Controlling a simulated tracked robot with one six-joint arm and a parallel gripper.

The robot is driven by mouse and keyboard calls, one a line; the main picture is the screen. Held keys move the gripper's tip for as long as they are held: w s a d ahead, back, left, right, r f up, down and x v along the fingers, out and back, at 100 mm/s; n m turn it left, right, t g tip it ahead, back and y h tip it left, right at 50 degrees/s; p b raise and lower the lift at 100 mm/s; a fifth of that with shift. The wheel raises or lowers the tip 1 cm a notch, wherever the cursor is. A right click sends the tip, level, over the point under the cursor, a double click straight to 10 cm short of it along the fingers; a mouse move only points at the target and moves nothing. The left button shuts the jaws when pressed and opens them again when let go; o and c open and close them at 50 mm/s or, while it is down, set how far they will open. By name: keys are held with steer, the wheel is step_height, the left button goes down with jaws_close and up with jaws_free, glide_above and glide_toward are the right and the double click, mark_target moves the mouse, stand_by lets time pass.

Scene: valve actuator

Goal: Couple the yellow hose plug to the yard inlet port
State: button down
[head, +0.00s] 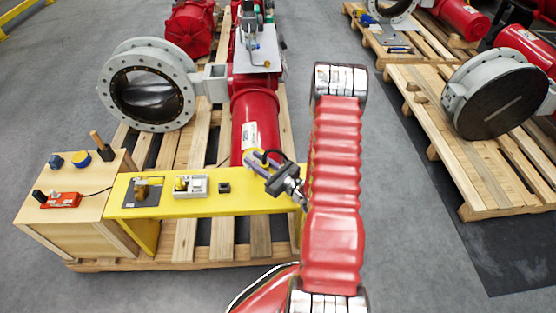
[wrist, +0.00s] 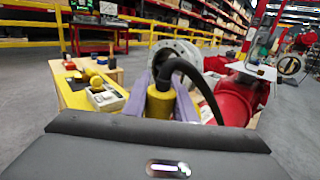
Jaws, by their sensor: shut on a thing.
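My gripper (head: 259,163), with purple fingers, is over the right part of the yellow bench (head: 262,203). In the wrist view its fingers are shut on the yellow hose plug (wrist: 160,104), which stands between them. A black hose (wrist: 205,88) arches from the plug's top to the right. In the head view the plug is mostly hidden by the gripper. A brass fitting on a grey plate (head: 141,188), possibly the yard inlet port, sits near the bench's left end, apart from the gripper. I cannot tell for sure that it is the port.
A white holder (head: 191,187) with a yellow piece and a small black block (head: 224,187) sit on the bench. A wooden box (head: 70,205) with tools stands at left. The red actuator (head: 256,120) and grey valve (head: 150,85) are behind the bench.

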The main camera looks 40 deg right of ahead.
steer(key=w+a+r+n+g+y, duration=0.1)
steer(key=a+r+y, duration=0.1)
steer(key=a, duration=0.8)
steer(key=w+a+r+n+y, duration=0.1)
steer(key=a+r+n+y, duration=0.1)
steer(key=a, duration=0.9)
steer(key=shift+r+n+g+y, duration=0.3)
steer(key=shift+r+g+y, duration=0.1)
steer(key=shift+r+y, duration=0.4)
